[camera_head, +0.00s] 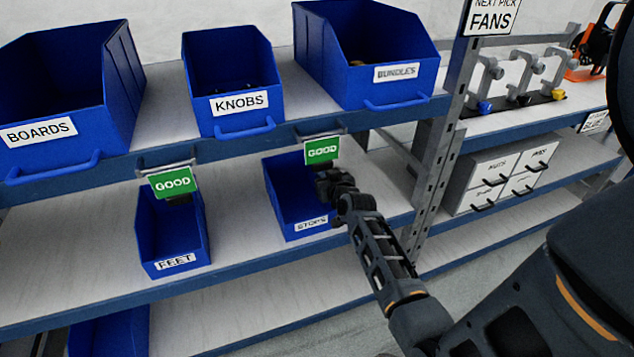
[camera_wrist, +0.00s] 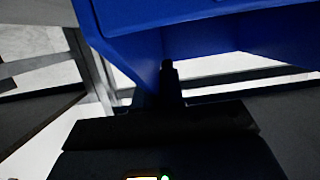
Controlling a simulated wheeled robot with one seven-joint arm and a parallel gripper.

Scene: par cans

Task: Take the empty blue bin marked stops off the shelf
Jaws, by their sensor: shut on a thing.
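The blue bin marked STOPS (camera_head: 290,205) sits on the middle shelf (camera_head: 235,235), under a green GOOD sign (camera_head: 322,150). My gripper (camera_head: 333,188) is at the bin's right side and shut on its wall. My fingers and wrist cover part of that side and the right end of the label. In the wrist view the blue bin (camera_wrist: 200,30) fills the top, with a dark finger of my gripper (camera_wrist: 168,75) against it. The part of the bin's inside that shows looks empty.
The bin marked FEET (camera_head: 172,230) stands to the left on the same shelf. Bins marked BOARDS (camera_head: 60,85), KNOBS (camera_head: 232,75) and BUNDLES (camera_head: 365,55) are on the shelf above. A grey rack post (camera_head: 435,160) stands close to the right of my gripper.

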